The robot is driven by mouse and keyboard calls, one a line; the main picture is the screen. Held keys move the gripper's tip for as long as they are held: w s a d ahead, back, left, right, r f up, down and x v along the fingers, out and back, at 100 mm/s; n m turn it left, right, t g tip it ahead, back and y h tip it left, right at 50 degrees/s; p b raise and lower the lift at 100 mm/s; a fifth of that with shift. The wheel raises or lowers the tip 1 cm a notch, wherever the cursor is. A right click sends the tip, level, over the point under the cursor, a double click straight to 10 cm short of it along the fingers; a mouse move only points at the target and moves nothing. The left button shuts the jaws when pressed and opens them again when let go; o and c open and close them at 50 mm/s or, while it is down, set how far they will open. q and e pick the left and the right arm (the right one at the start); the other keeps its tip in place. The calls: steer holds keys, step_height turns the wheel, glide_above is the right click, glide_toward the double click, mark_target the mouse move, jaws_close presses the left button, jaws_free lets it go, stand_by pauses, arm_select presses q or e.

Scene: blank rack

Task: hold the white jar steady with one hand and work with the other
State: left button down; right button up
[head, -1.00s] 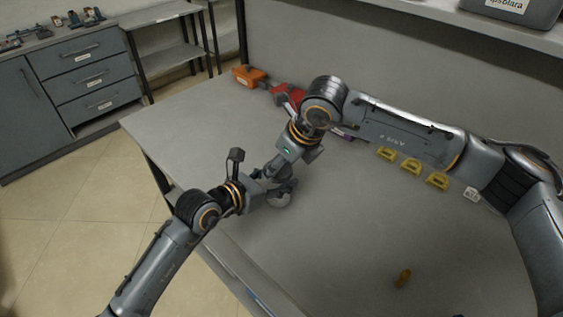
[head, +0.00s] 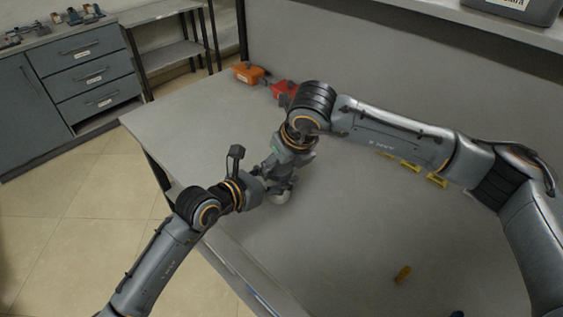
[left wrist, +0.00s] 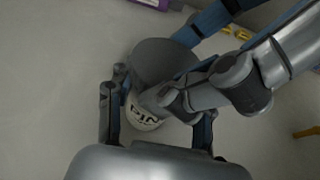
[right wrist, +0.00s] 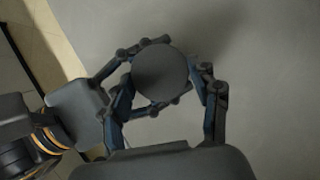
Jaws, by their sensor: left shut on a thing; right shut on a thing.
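The white jar (head: 281,197) stands on the table near its front left edge, mostly hidden by my grippers in the head view. Dark lettering shows on its side in the left wrist view (left wrist: 146,118). My left gripper (head: 268,188) is shut around the jar's body from the side. The jar's round dark grey lid (right wrist: 160,72) sits on top, and it also shows in the left wrist view (left wrist: 165,60). My right gripper (right wrist: 164,85) is shut on the lid from above, with fingers at both sides of it. I cannot tell whether the lid is loose.
Yellow pieces (head: 437,180) lie partly behind my right forearm. The middle of the table is clear.

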steer(key=shift+s+a+m, duration=0.1)
steer(key=shift+m, duration=0.5)
steer(key=shift+r, duration=0.1)
stand_by(0.6)
steer(key=o, duration=0.8)
steer(key=shift+r, duration=2.25)
steer(key=shift+c, duration=0.3)
